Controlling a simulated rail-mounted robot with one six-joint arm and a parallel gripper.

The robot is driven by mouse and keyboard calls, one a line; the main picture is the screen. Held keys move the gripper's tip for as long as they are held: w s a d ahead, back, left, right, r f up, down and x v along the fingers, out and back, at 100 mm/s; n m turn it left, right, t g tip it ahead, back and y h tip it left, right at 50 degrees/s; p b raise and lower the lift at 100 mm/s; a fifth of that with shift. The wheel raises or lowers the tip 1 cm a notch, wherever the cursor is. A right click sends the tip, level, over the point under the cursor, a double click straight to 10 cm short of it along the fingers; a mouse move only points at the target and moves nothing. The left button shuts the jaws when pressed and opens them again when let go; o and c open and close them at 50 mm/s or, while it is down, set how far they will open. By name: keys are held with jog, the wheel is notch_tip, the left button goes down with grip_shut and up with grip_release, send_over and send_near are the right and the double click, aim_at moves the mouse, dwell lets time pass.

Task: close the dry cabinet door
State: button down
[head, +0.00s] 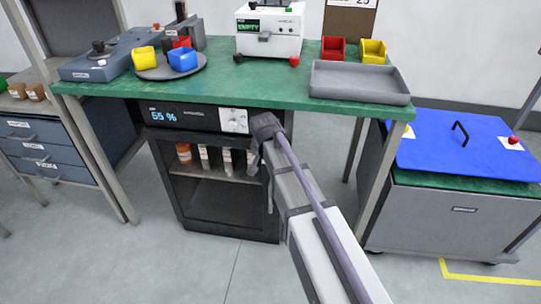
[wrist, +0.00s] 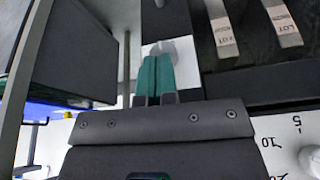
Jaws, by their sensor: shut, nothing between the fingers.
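The dry cabinet (head: 230,225) stands under the green bench, with a lit display reading 55 % and a white dial panel on top. Its dark front frame surrounds a shelf of labelled bottles (head: 204,157); I cannot make out a separate door panel or its angle. My arm covers the cabinet's right side. My gripper is at the cabinet's upper right front; its fingers are hidden in the head view. In the wrist view the teal fingers (wrist: 157,62) are together and empty, in front of a pale round part beside the cabinet's edge. Whether they touch it is unclear.
The green bench top (head: 220,88) overhangs the cabinet, and its right leg (head: 377,185) stands beside my arm. A grey cart with a blue mat (head: 455,145) is at right. A drawer unit (head: 45,152) is at left. The floor in front is clear.

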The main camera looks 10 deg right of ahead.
jog(key=s+f+p+v, duration=0.1)
jog(key=s+p+v, duration=0.1)
jog(key=p+v, duration=0.8)
jog(key=shift+s+a+r, duration=0.5)
jog(key=shift+r, duration=0.25)
jog(key=shift+f, duration=0.1)
jog(key=s+d+f+n+g+y, duration=0.15)
jog(key=s+n+g, duration=0.35)
jog(key=s, duration=1.3)
notch_tip(320, 180, up, 18)
jog(key=w+n+t+p, duration=0.1)
jog(key=p, duration=1.6)
jog(key=shift+w+r+t+p, duration=0.25)
jog(key=shift+w+t+p, duration=0.05)
jog(key=shift+w+p, duration=0.05)
